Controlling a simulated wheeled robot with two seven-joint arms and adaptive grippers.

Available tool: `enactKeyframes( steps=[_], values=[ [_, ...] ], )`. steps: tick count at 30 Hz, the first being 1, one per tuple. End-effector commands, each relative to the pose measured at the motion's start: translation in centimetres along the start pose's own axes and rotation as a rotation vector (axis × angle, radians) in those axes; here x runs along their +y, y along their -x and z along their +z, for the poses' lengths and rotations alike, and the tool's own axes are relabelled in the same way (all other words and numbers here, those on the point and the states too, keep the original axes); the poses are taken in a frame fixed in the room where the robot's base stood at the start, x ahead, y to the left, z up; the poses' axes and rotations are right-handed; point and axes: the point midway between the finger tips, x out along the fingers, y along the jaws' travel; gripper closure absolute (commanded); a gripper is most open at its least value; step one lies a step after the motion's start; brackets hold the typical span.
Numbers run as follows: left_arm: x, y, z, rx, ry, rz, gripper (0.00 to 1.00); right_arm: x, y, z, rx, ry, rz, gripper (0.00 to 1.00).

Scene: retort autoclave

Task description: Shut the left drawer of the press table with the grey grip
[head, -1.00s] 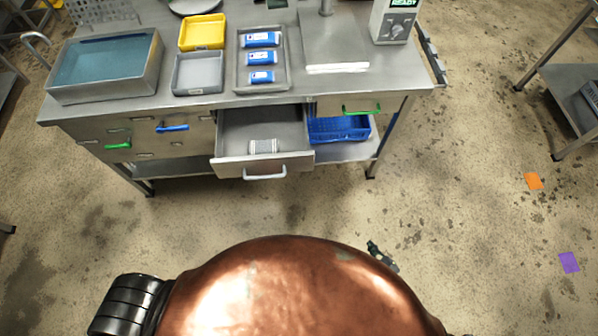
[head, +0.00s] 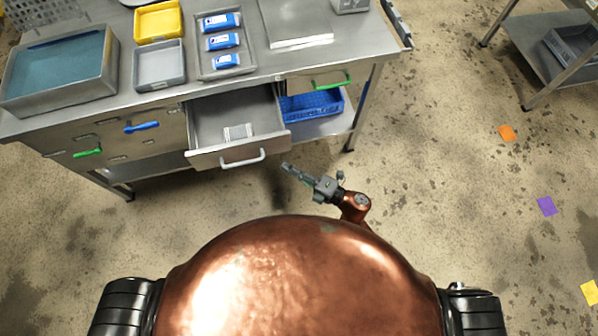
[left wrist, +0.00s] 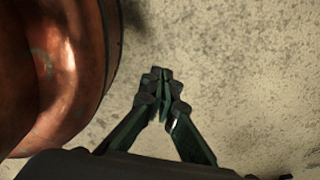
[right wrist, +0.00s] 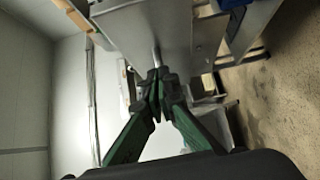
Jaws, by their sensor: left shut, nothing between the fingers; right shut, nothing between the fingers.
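The left drawer (head: 236,130) of the press table (head: 215,82) is pulled out, with a grey bar grip (head: 242,162) on its front. A small whitish ribbed object (head: 238,131) lies inside it. My right gripper (head: 287,167) is shut and empty, just right of the grip and apart from it in the head view. In the right wrist view its closed fingertips (right wrist: 158,72) point toward the drawer front and grip; contact cannot be told there. My left gripper (left wrist: 161,75) is shut and empty over bare floor in the left wrist view, and is not seen in the head view.
A green-gripped drawer (head: 331,84) is right of the open one, above a blue basket (head: 311,104) on the lower shelf. Drawers with blue (head: 142,127) and green (head: 88,153) grips are left. Trays and a water basin (head: 60,69) stand on top. Floor in front is clear.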

Motion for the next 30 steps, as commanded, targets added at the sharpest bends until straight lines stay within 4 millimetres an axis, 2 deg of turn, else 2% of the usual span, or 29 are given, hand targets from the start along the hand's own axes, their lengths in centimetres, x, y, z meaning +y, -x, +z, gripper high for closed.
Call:
enactKeyframes(
  steps=[1, 5, 12, 30],
  values=[
    [0.0, -0.1, 0.4, -0.005, 0.000, 0.000, 1.00, 0.0, -1.2, -0.1, 0.002, 0.000, 0.003, 1.00],
    [0.1, -0.4, 1.0, -0.014, 0.001, 0.001, 1.00, 0.0, -3.7, 0.0, 0.001, -0.001, 0.002, 1.00],
    [0.1, -0.8, 1.6, -0.022, 0.001, 0.001, 1.00, -0.1, -5.7, 2.4, 0.000, 0.000, -0.001, 1.00],
    [0.1, -1.0, 1.3, -0.018, 0.000, 0.001, 1.00, -0.1, -6.1, 3.3, -0.006, -0.001, 0.000, 1.00]
  ],
)
